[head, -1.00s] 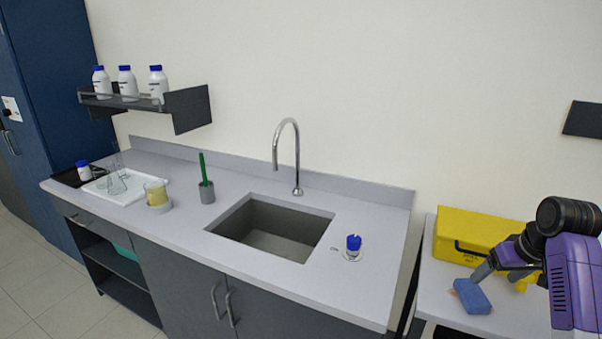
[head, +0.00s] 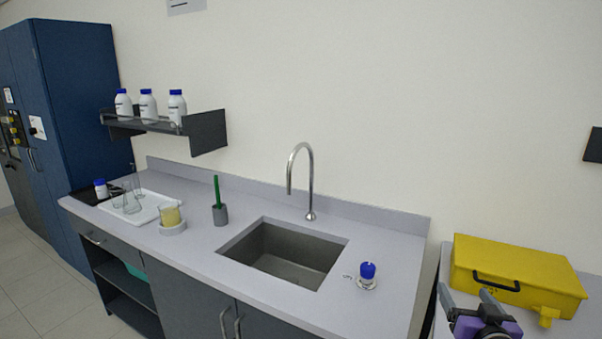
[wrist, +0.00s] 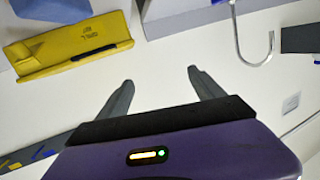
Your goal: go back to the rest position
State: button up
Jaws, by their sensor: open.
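My gripper (head: 465,292) is at the lower right of the head view, in front of the right-hand bench, with its fingers pointing up in the picture. In the wrist view its two fingers (wrist: 160,78) stand apart with nothing between them. A blue block (wrist: 48,14) shows at the top left of the wrist view, by the yellow case and apart from the fingers. In the head view the block is not visible.
The yellow case (head: 515,277) is on the right-hand bench, close to my gripper. Left of it, the sink counter (head: 390,220) holds a blue-capped item (head: 367,272), a tap (head: 310,180), a green-handled brush (head: 218,200) and a white tray (head: 150,212) with glassware.

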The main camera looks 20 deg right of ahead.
jog(key=s+a+f+n+t+y, duration=0.1)
jog(key=s+a+t, duration=0.1)
jog(key=s+a, duration=0.7)
jog(key=s+a+f+n+t+y, duration=0.15)
jog(key=s+a, duration=0.35)
jog(key=a, duration=0.8)
jog(key=s+a+f+n+g+y, duration=0.1)
jog(key=s+a+n+y, duration=0.1)
jog(key=s+a, duration=0.3)
jog(key=s+a+f+n+g+y+b, duration=0.1)
jog(key=s+a+y, duration=0.3)
jog(key=s, duration=0.9)
jog(key=shift+a+f+n+g, duration=0.35)
jog(key=shift+a+f+n, duration=0.5)
jog(key=shift+a, duration=0.2)
